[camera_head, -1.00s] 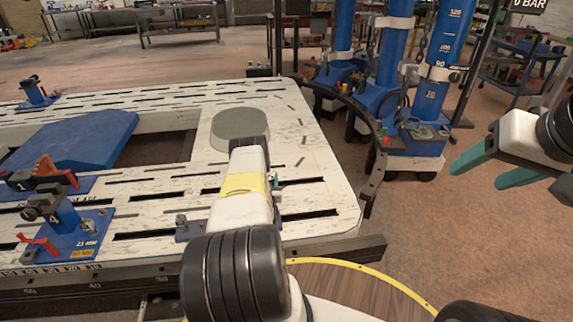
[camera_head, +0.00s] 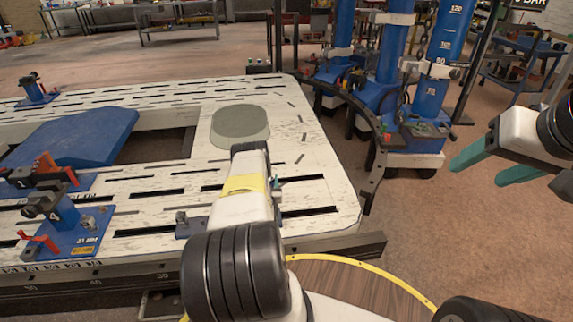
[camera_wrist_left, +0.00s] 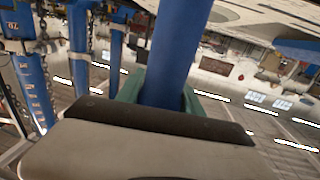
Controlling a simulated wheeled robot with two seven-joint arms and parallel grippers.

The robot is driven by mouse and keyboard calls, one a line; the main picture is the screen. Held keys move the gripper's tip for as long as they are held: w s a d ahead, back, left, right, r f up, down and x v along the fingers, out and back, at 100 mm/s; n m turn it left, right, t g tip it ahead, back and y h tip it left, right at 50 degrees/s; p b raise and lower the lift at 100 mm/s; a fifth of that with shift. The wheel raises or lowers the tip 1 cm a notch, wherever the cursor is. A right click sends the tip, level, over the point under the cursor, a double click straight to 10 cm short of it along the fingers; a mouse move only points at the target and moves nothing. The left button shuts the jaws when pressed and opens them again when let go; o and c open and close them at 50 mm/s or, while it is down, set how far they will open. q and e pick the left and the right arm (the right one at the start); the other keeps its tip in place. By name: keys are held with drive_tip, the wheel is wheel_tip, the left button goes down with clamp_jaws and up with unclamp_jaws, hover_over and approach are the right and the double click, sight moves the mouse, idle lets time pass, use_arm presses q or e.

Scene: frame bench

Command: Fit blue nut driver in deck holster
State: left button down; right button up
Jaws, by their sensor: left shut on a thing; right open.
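In the left wrist view the blue nut driver (camera_wrist_left: 176,50) shows as a thick blue shaft. My left gripper (camera_wrist_left: 160,92) is shut on it with teal fingers at both sides. The driver's far end is out of that view. In the head view my left wrist hangs over the front right of the pale deck (camera_head: 315,165) and hides its fingers and the driver. A small grey post on a blue plate (camera_head: 182,226) stands just left of this wrist; I cannot tell whether it is the deck holster. My right gripper (camera_head: 480,170) is open and empty, right of the deck.
A blue clamp stand (camera_head: 75,225) with red levers stands at the deck's left. A blue pad (camera_head: 75,135) lies beside a deck opening. A grey-green oval (camera_head: 240,124) lies beyond my left wrist. Blue columns (camera_head: 430,95) stand behind the deck's right corner.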

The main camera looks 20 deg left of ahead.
use_arm(q)
drive_tip(key=shift+f, duration=0.4)
drive_tip(key=c, duration=0.7)
unclamp_jaws()
drive_tip(key=v, duration=0.7)
drive_tip(key=shift+s+d, duration=0.15)
drive_tip(key=shift+s, duration=0.25)
